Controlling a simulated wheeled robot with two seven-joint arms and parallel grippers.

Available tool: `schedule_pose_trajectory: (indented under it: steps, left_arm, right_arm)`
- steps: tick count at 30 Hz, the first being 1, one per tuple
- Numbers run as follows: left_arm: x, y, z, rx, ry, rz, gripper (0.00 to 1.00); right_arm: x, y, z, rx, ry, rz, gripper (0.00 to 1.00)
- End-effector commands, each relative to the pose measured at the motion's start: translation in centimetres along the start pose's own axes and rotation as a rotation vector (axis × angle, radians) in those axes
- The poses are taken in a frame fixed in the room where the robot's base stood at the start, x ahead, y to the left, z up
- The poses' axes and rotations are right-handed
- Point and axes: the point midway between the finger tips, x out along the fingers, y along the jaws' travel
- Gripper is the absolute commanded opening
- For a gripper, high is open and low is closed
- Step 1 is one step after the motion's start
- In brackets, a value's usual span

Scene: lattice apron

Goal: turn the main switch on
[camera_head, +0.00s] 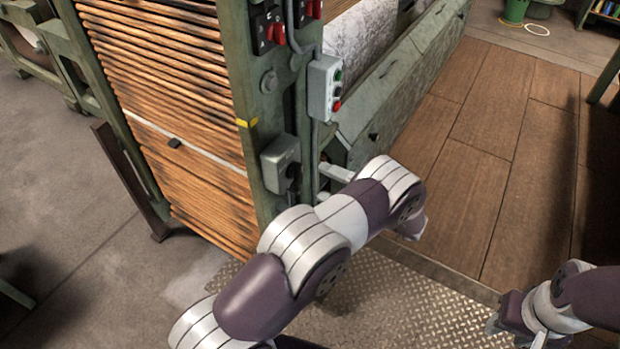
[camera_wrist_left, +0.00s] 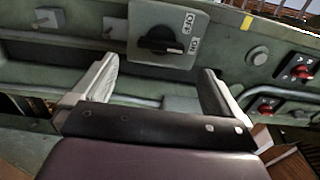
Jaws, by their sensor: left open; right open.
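The main switch is a grey box (camera_head: 281,163) low on the green machine post, with a black rotary handle. In the left wrist view the black handle (camera_wrist_left: 162,40) lies roughly along the picture's width, with OFF and ON marked beside it. My left gripper (camera_head: 325,180) is just right of the box, facing the post. In the left wrist view its two fingers (camera_wrist_left: 160,78) are wide apart and empty, with the handle ahead between their lines, apparently untouched. My right gripper (camera_head: 498,318) is open at the lower right, far from the switch.
A grey button box (camera_head: 324,88) with green and red buttons hangs on the post above my left gripper. Red switches (camera_head: 278,32) sit higher up. Stacked wooden slats (camera_head: 165,80) are left of the post. A wooden platform (camera_head: 500,150) lies clear at the right.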

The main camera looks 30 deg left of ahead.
Motion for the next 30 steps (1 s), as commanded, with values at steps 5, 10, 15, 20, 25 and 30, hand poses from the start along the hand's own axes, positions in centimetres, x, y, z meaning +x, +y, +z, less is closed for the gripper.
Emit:
schedule_pose_trajectory:
  steps: [5,10,15,20,25,30]
  left_arm:
    - [-4.2,0.2,0.0,0.0,0.003,0.0,1.0]
    - [-5.9,0.1,0.0,0.002,0.001,-0.001,1.0]
    - [-6.1,0.1,0.0,0.003,-0.001,-0.001,1.0]
    - [-6.0,0.1,0.0,0.003,-0.001,-0.001,1.0]
    - [-6.0,0.1,0.0,0.0,0.0,0.0,1.0]
    - [-6.3,3.1,-3.0,-0.293,0.145,0.155,1.0]
  right_arm:
    - [1.0,0.0,0.1,0.0,0.0,0.0,0.43]
    - [1.2,0.0,0.1,0.0,0.0,0.0,0.43]
    - [1.2,0.0,0.1,0.0,0.0,0.0,0.43]
    - [1.2,0.0,0.1,0.0,0.0,0.0,0.43]
    - [1.2,0.0,0.1,0.0,0.0,0.0,0.43]
    - [1.2,0.0,0.1,0.0,0.0,0.0,0.43]
